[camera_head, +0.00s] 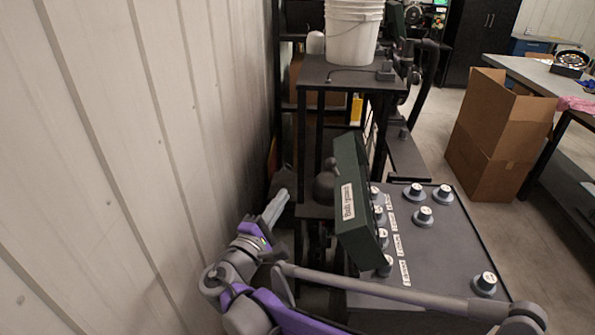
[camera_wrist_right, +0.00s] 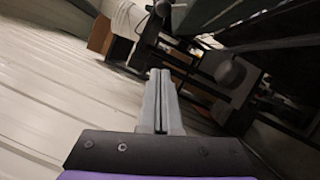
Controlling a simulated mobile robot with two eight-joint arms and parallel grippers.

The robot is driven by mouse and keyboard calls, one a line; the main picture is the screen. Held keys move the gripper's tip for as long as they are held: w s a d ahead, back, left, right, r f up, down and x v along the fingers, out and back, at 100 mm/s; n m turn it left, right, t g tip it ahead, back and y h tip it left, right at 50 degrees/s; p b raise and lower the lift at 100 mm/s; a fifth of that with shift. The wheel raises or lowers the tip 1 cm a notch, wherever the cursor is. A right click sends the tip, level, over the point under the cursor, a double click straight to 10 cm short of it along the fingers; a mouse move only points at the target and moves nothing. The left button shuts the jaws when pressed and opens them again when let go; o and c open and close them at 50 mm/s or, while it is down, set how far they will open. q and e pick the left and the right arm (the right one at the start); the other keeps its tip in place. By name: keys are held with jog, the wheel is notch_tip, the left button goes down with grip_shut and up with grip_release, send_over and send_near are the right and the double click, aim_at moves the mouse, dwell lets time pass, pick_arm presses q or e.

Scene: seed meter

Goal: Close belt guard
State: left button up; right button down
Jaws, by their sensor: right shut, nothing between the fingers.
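The belt guard (camera_head: 352,200) is a dark green panel with a white label, raised and tilted at the left edge of the grey machine top. The label text is too small to read surely. A dark green surface at the upper right of the wrist view (camera_wrist_right: 222,14) looks like part of it. My right gripper (camera_head: 281,197) is left of the guard, between it and the wall, apart from it. Its grey fingers are together and empty, as the wrist view (camera_wrist_right: 160,76) also shows. My left gripper is out of view.
The machine top (camera_head: 445,235) carries several grey knobs. A ribbed wall (camera_head: 130,150) stands close on the left. A white bucket (camera_head: 352,35) sits on a black stand (camera_head: 315,70) behind. A cardboard box (camera_head: 490,145) is on the floor at right; floor between is clear.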

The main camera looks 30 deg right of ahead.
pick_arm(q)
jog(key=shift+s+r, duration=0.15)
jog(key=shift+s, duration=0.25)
pick_arm(e)
jog(key=w+d+r, duration=0.2)
jog(key=d+r, duration=0.1)
jog(key=d, duration=0.7)
jog(key=shift+w+d, duration=0.3)
jog(key=shift+w, duration=0.1)
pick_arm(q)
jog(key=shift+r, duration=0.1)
